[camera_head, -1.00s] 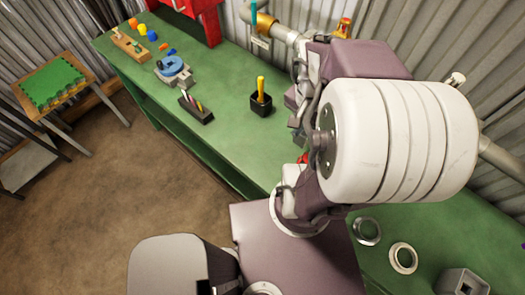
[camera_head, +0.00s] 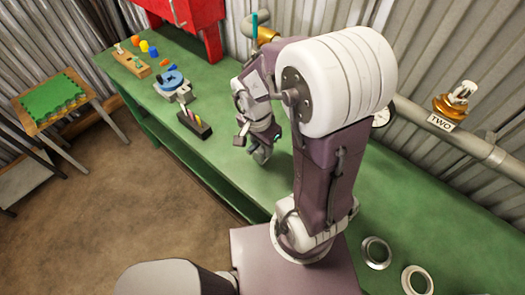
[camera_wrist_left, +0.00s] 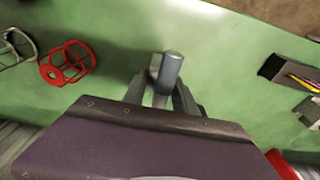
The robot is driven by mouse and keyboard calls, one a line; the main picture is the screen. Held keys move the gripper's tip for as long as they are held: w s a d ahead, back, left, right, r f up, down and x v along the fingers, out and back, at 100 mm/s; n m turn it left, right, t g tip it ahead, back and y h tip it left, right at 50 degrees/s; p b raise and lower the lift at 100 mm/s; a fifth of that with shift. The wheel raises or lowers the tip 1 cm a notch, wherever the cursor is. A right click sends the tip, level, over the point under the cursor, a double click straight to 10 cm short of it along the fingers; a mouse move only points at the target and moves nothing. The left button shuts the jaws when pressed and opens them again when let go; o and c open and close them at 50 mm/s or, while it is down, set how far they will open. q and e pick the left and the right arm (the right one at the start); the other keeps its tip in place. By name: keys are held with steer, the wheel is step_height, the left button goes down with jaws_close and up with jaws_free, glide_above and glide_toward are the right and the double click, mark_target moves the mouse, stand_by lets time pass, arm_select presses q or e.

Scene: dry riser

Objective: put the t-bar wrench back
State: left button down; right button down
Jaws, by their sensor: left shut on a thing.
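My left gripper (camera_head: 260,156) is low over the middle of the green bench, with its arm reaching in from the right of the picture. In the left wrist view its fingers (camera_wrist_left: 165,92) are closed around a grey rounded bar, which I take to be the t-bar wrench (camera_wrist_left: 172,68). One round end of the bar faces the camera; the rest is hidden by the fingers. In the head view a small grey piece (camera_head: 243,134) shows beside the gripper. I cannot tell whether the bar touches the bench. My right gripper is not in view.
The green bench (camera_head: 205,165) also carries a dark block with coloured sticks (camera_head: 194,124), a blue-topped vise-like device (camera_head: 173,82) and metal rings (camera_head: 376,252). A red cabinet (camera_head: 195,25) stands behind. In the left wrist view a red wire wheel (camera_wrist_left: 68,63) lies left of the gripper.

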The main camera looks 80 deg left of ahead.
arm_select(q)
step_height(320, 180, down, 2)
steer(key=shift+f, duration=0.25)
steer(key=shift+f+b, duration=0.2)
steer(key=shift+b, duration=0.15)
steer(key=c, duration=1)
jaws_free()
steer(key=shift+r, duration=0.2)
